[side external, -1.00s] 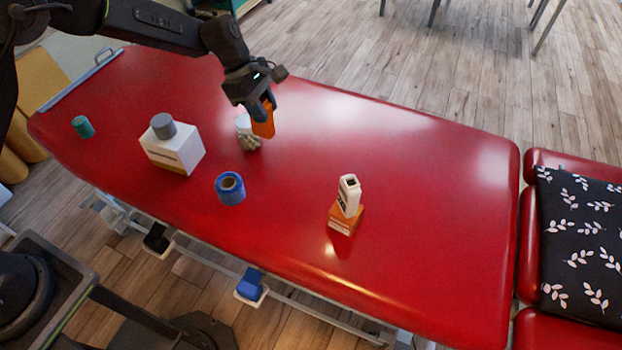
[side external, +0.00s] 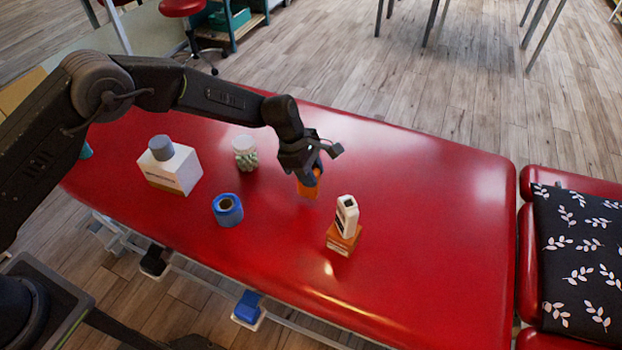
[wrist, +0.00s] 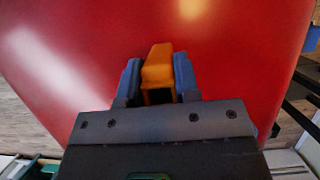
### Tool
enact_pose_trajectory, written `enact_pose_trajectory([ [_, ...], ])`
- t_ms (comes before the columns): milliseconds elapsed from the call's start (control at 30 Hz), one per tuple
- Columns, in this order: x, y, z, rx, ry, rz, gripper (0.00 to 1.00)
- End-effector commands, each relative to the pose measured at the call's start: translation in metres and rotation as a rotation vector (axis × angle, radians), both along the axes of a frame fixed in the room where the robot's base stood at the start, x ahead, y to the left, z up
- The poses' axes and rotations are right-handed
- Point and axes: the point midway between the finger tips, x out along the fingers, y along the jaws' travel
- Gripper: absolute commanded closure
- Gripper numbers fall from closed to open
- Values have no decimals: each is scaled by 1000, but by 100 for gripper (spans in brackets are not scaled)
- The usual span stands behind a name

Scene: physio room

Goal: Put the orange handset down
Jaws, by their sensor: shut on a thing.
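The orange handset (side external: 308,187) is held in my gripper (side external: 311,178), over the middle of the red treatment table (side external: 430,210). In the wrist view the handset (wrist: 158,70) sits between the two blue-grey fingers of my gripper (wrist: 157,78), which are shut on it. Part of the handset is hidden by the fingers. I cannot tell for sure whether its lower end touches the table; it seems to hang a little above it.
A white device (side external: 347,216) stands on an orange box (side external: 342,241) just right of the handset. A lidded jar (side external: 245,153), a blue tape roll (side external: 227,210) and a white box (side external: 172,172) with a grey-capped item (side external: 161,147) stand to the left. The table's right part is clear.

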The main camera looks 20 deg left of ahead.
Motion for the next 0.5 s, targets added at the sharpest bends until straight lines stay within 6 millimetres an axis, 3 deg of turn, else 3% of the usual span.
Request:
enact_pose_trajectory([
  [167,0,1,-24,0,0,1,97],
  [500,0,1,-28,1,-1,1,97],
])
